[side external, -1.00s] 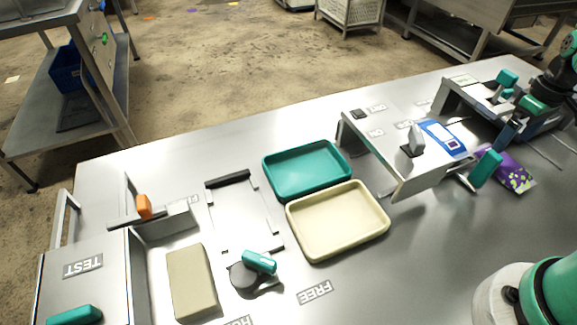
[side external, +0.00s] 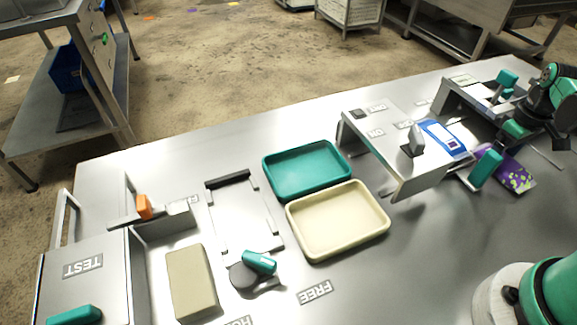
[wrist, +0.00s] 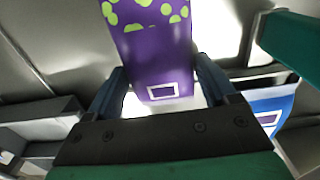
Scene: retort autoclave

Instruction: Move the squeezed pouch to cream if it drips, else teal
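A purple pouch with green spots (side external: 514,174) lies at the right, partly hidden behind a teal handle (side external: 486,169). A blue and white pouch (side external: 443,138) lies on the metal stand left of it. My gripper (side external: 508,139) is low by the purple pouch, its fingertips partly hidden. In the wrist view, my gripper's fingers (wrist: 163,75) stand wide apart on both sides of the purple pouch (wrist: 155,50); I cannot tell whether they touch it. The teal tray (side external: 345,173) and cream tray (side external: 375,235) are empty. I see no drip on either pouch.
The metal stand (side external: 392,165) rises between the trays and the purple pouch. Another metal frame (side external: 455,92) stands behind my gripper. At the left are a TEST box (side external: 90,290), a beige block (side external: 190,283) and a teal-handled device (side external: 258,264).

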